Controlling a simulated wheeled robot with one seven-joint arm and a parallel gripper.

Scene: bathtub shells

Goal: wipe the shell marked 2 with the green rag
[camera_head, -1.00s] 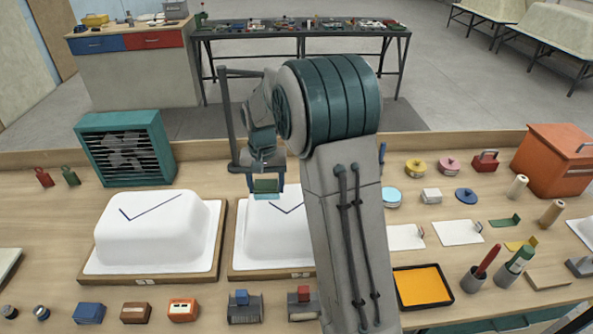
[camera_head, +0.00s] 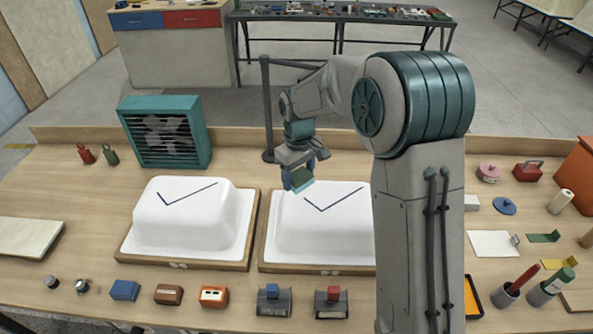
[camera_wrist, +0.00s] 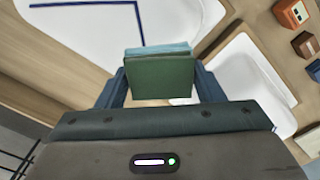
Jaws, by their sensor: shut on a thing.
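My gripper (camera_head: 299,184) is shut on the green rag (camera_head: 302,179), a flat green pad with a pale blue layer. The rag also shows between the fingers in the wrist view (camera_wrist: 160,78). It is at the back left edge of the right white shell (camera_head: 322,232); I cannot tell whether it touches. That shell bears a dark blue angled line (camera_head: 323,209), which also shows in the wrist view (camera_wrist: 139,20). The left white shell (camera_head: 190,225) bears a similar line (camera_head: 185,193). Labels on both base fronts are too small to read. My arm hides the right shell's right side.
A teal fan (camera_head: 166,133) stands behind the left shell, with red (camera_head: 86,154) and green (camera_head: 109,154) weights beside it. Several small blocks and holders line the front edge. A thin dark post (camera_head: 267,110) stands behind my gripper.

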